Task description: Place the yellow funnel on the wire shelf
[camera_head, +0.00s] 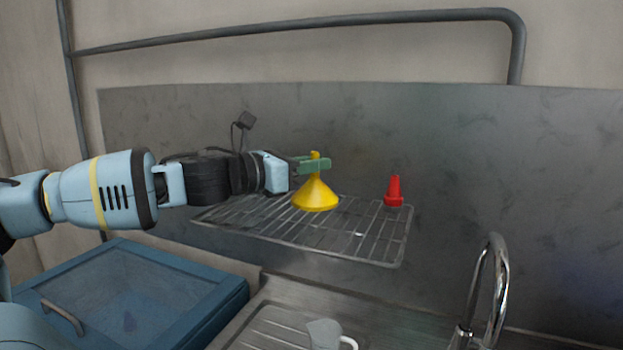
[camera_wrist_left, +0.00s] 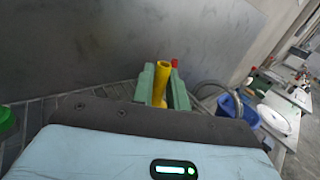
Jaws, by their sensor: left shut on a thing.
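The yellow funnel (camera_head: 315,195) is upside down, wide mouth downward and spout up, over the wire shelf (camera_head: 372,252). My left gripper (camera_head: 318,164) comes in from the left with green fingers shut on the funnel's spout. The funnel's rim appears at or just above the wires; I cannot tell whether it touches. In the left wrist view the yellow spout (camera_wrist_left: 161,82) stands between the green fingers (camera_wrist_left: 163,88), and the funnel's lower part is hidden. My right gripper is not in view.
A red cone-like object (camera_head: 394,192) stands on the shelf to the right of the funnel. Below are a sink drainer with a grey jug (camera_head: 324,333), a chrome tap (camera_head: 490,285) and a blue glass-topped box (camera_head: 135,290). The shelf's front is clear.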

